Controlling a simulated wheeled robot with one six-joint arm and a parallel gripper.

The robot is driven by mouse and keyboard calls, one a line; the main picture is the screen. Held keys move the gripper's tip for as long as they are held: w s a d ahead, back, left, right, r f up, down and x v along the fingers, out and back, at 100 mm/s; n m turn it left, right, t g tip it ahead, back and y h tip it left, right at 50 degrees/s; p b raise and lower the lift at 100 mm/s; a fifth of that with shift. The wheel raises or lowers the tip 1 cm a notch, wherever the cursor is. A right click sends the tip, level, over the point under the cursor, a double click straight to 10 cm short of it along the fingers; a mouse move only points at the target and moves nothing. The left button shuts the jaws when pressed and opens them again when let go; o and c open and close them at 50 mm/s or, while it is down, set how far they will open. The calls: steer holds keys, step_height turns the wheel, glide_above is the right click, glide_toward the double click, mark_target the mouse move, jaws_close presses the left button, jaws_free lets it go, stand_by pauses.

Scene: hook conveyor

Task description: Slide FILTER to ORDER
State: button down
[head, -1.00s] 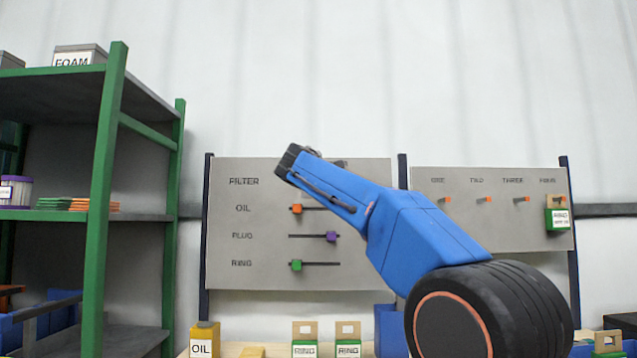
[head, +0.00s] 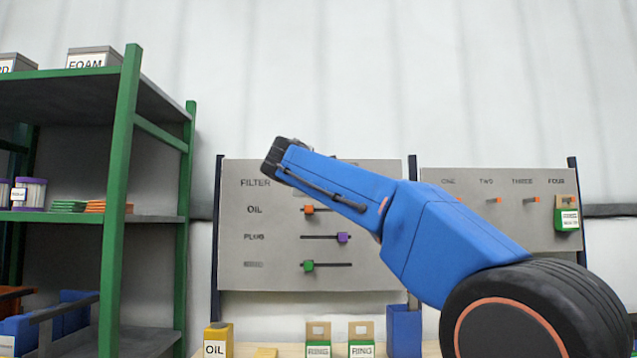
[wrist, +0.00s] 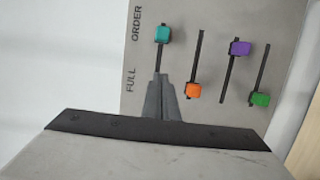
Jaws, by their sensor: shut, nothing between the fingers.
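The FILTER row is the top row of the left grey board (head: 240,270). In the head view my arm covers its slot. In the wrist view its teal knob (wrist: 162,34) sits at or near the ORDER end of the slot, beside the word ORDER (wrist: 137,24). The word FULL (wrist: 130,80) marks the other end. My gripper (wrist: 160,78) is shut and empty, its tips over the FILTER slot on the FULL side of the teal knob, with a visible gap to it. Whether the tips touch the board I cannot tell.
Orange (wrist: 193,90), purple (wrist: 240,47) and green (wrist: 260,99) knobs sit in the neighbouring slots. A right board (head: 470,210) has pegs, one holding a green-labelled item. A green shelf (head: 125,200) stands left. Boxes, including OIL (head: 217,340), stand below the board.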

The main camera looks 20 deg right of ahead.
steer(key=shift+v, duration=1.5)
